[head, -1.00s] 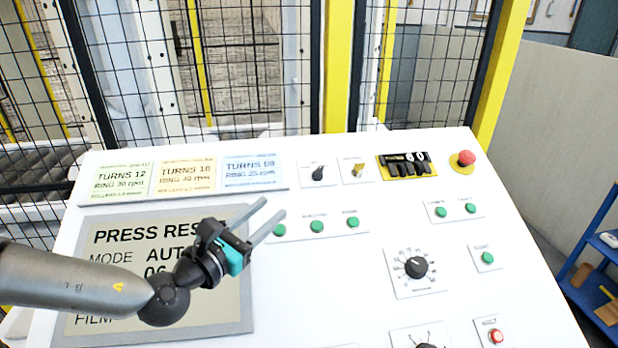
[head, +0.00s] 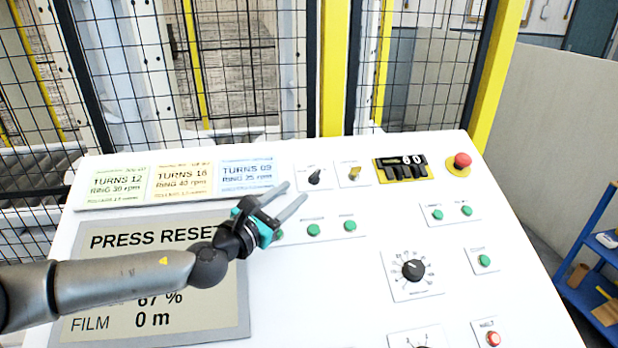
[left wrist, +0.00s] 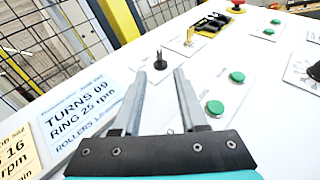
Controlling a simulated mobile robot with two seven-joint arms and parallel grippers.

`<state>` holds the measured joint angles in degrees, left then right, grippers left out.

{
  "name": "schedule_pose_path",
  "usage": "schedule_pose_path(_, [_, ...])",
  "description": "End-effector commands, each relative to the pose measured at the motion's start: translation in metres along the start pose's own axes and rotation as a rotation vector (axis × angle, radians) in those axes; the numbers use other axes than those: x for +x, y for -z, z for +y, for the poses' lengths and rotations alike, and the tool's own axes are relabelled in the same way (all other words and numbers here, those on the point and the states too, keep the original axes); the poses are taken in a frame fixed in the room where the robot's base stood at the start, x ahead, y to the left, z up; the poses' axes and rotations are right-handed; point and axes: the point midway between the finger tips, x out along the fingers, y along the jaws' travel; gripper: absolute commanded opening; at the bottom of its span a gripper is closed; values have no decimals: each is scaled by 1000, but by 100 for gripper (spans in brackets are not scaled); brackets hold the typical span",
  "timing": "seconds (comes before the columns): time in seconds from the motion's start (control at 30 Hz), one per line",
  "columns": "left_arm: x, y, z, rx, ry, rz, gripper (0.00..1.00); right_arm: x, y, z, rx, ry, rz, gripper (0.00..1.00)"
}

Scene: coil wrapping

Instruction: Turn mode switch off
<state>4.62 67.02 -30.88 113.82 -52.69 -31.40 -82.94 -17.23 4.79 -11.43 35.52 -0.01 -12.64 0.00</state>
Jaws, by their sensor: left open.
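A black rotary selector switch (head: 315,177) sits on a small white plate at the top of the sloped white panel; its label is too small to read, so I cannot confirm that it is the mode switch. It also shows in the left wrist view (left wrist: 160,62), just beyond and between my fingertips. My left gripper (head: 296,191) is open and empty, its two grey fingers pointing at the black switch, apart from it. A brass key-like switch (head: 354,174) is just right of it. My right gripper is not in view.
A display (head: 225,305) reading PRESS RESET lies under my left arm. Three recipe cards (head: 246,175) are left of the switch. A mesh fence stands behind.

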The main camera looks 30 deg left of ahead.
Motion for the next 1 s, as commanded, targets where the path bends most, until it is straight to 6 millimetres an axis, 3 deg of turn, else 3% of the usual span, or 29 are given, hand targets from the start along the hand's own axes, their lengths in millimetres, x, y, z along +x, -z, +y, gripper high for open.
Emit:
schedule_pose_path(0.5, [62,-1,1,-1,-2,-1,42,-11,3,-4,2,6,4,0])
schedule_pose_path(1.0, [74,0,0,0,0,1,42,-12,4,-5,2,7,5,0])
